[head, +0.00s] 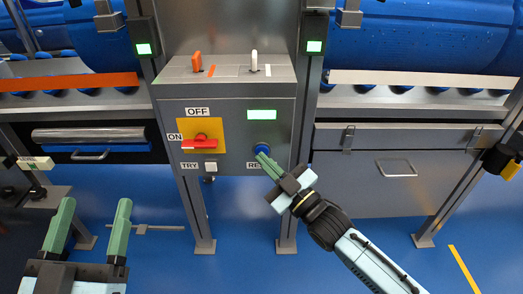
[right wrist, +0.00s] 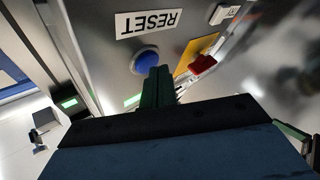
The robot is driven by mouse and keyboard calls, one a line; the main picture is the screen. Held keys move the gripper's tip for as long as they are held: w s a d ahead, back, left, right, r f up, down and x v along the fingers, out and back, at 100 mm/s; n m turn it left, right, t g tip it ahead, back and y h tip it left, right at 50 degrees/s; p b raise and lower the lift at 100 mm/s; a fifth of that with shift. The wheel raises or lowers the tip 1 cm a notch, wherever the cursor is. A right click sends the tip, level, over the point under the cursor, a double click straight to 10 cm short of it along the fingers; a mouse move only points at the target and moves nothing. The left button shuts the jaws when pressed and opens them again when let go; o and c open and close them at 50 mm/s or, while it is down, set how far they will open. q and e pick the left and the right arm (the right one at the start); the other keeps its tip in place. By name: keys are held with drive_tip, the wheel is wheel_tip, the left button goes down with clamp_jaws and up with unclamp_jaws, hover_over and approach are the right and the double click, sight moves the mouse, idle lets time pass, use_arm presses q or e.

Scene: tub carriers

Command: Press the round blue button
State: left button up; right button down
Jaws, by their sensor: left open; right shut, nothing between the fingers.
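The round blue button (head: 263,150) is on the front of a grey control box, above a label that reads RESET in the right wrist view. It also shows in the right wrist view (right wrist: 145,61). My right gripper (head: 262,158) is shut and empty, its green fingertips at the lower edge of the button in the head view. In the right wrist view the fingers (right wrist: 158,80) partly overlap the button; I cannot tell whether they touch it. My left gripper (head: 92,212) is open and empty at the lower left, away from the box.
The grey control box (head: 231,176) also carries a red switch handle (head: 199,144) on a yellow plate, a white TRY button (head: 211,168), a green-lit display (head: 262,115), and orange (head: 197,62) and white (head: 254,61) levers on top. Metal posts flank it. The blue floor in front is open.

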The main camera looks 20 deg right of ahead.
drive_tip(key=shift+s, duration=0.2)
drive_tip(key=s+a+p, duration=0.1)
drive_tip(key=s+p, duration=0.2)
drive_tip(key=s, duration=0.2)
drive_tip(key=shift+s+a+p, duration=0.3)
drive_tip(key=shift+s+a, duration=0.1)
idle(0.7)
